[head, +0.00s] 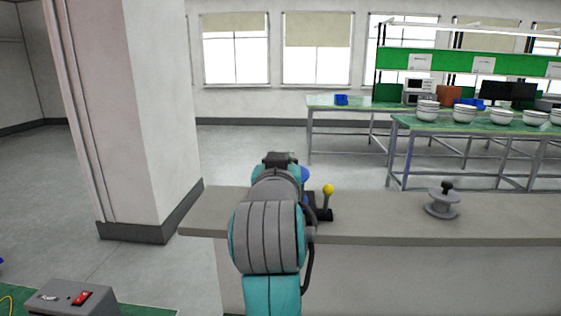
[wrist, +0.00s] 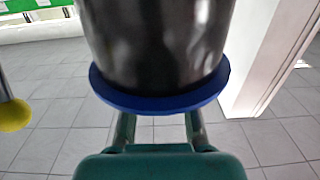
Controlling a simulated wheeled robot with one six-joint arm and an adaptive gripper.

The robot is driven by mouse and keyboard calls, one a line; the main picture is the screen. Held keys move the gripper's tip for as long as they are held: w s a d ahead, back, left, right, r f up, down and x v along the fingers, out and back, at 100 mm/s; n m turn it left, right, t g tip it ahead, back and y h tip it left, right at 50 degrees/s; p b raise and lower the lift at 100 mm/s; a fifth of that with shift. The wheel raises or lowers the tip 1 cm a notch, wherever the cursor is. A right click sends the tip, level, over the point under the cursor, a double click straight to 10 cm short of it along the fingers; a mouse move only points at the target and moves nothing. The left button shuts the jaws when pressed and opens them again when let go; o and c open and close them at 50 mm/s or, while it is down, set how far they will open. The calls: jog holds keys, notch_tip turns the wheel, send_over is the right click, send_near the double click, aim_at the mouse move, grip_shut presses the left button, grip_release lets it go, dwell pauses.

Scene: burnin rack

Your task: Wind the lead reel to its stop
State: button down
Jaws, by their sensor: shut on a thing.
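A grey reel (head: 442,203) with a black knob on top stands on the counter at right in the head view, apart from my arm. A lever with a yellow ball (head: 328,189) stands just right of my arm; the ball also shows at the left edge of the wrist view (wrist: 13,114). My gripper (wrist: 158,130) is at the bottom middle of the wrist view, shut on a black rounded part with a blue rim (wrist: 165,102). The rim hides the fingertips. In the head view my arm hides the grip; a bit of blue (head: 305,174) shows beside it.
The counter (head: 380,222) is clear between the lever and the reel. A white pillar (head: 150,110) stands close at left. A box with a red switch (head: 81,298) is at lower left. Green benches (head: 470,122) with bowls stand beyond.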

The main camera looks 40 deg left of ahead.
jog(key=shift+m+t+h, duration=1.1)
jog(key=shift+m+h, duration=0.4)
jog(key=shift+h, duration=0.6)
jog(key=shift+h, duration=0.3)
jog(key=c, duration=1)
grip_release()
jog(key=shift+v, duration=3.75)
